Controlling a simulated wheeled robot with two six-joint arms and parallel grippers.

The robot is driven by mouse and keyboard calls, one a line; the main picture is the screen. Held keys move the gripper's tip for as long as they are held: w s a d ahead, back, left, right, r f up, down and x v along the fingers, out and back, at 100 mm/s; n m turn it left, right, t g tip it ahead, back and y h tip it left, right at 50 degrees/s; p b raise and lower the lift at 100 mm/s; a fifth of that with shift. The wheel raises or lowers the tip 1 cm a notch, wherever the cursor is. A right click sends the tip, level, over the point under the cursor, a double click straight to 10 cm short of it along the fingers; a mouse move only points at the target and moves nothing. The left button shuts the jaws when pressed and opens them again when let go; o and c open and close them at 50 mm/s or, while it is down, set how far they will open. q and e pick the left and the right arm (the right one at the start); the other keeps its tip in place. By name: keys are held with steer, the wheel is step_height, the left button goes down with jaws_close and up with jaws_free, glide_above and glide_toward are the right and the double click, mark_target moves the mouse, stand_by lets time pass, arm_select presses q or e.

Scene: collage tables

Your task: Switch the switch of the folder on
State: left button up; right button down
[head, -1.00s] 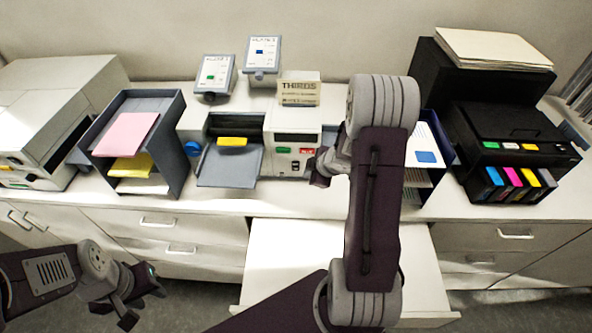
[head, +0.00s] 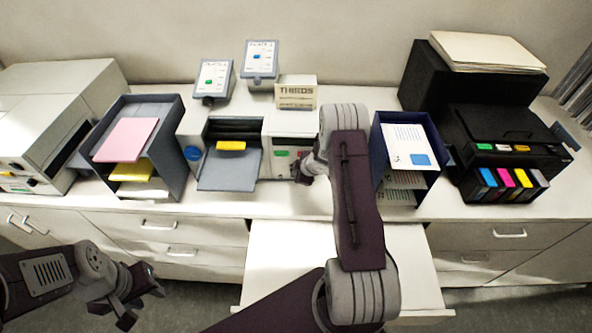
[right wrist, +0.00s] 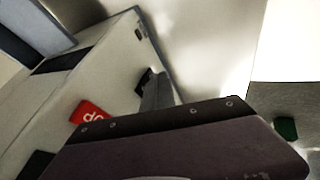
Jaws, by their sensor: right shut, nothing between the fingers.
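My right gripper (head: 302,172) is shut and empty, close against the right part of this panel. In the right wrist view my gripper's tip (right wrist: 152,88) is by the pale casing. My left gripper (head: 140,293) hangs open at lower left.
A dark tray with pink and yellow paper (head: 128,137) stands left of the folder. A blue paper bin (head: 408,140) and a black printer (head: 508,140) stand to the right. A drawer (head: 300,265) stands pulled out below.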

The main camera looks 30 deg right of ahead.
steer(key=shift+f, duration=0.1)
steer(key=b, duration=0.2)
steer(key=f+b, duration=0.1)
steer(key=shift+w+d+b, duration=0.1)
steer(key=shift+w+b, duration=0.15)
steer(key=shift+b, duration=0.15)
steer(key=shift+r+p, duration=0.5)
steer(key=shift+r, duration=0.15)
steer(key=shift+r+p, duration=0.7)
steer(key=shift+p, duration=0.15)
